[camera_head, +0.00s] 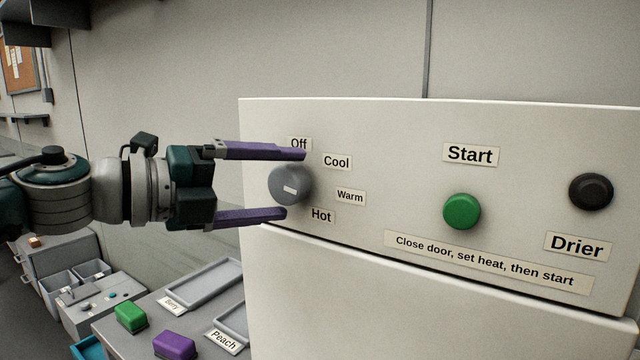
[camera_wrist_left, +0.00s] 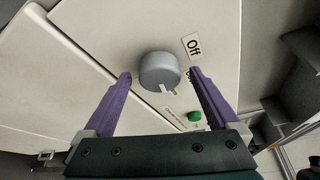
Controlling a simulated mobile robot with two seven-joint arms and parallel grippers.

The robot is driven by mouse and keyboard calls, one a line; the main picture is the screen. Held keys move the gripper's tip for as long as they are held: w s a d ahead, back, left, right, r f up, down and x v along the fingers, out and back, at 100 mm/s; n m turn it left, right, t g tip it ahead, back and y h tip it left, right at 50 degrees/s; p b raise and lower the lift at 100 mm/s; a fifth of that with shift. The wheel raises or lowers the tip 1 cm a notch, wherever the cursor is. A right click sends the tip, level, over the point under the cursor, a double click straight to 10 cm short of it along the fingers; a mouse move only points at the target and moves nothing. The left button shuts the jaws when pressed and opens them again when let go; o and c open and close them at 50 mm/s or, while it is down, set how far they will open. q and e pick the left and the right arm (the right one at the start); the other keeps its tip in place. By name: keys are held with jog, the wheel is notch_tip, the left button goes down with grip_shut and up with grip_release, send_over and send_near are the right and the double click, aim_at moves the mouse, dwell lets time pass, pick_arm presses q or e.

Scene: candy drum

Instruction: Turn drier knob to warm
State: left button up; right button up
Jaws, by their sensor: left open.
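The drier knob (camera_head: 290,184) is a grey round dial on the white drier panel (camera_head: 380,130). The labels Off (camera_head: 299,144), Cool (camera_head: 337,161), Warm (camera_head: 350,197) and Hot (camera_head: 321,215) curve around its right side. A short white mark on the knob lies nearly level, sloping slightly down to the right, roughly toward Warm; its exact setting is hard to tell. My left gripper (camera_head: 294,184) is open, its purple fingers above and below the knob. In the left wrist view the knob (camera_wrist_left: 160,70) sits between the fingertips, with gaps beside it. My right gripper is not in view.
A green Start button (camera_head: 462,211) and a black Drier knob or button (camera_head: 591,191) are on the panel to the right. Below left, a table holds grey trays (camera_head: 200,287), a green block (camera_head: 131,318) and a purple block (camera_head: 175,346).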

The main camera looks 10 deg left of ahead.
pick_arm(q)
jog(key=b+v, duration=0.4)
jog(key=v, duration=0.5)
jog(key=shift+s+a, duration=0.2)
jog(key=shift+s, duration=0.1)
jog(key=shift+r, duration=0.1)
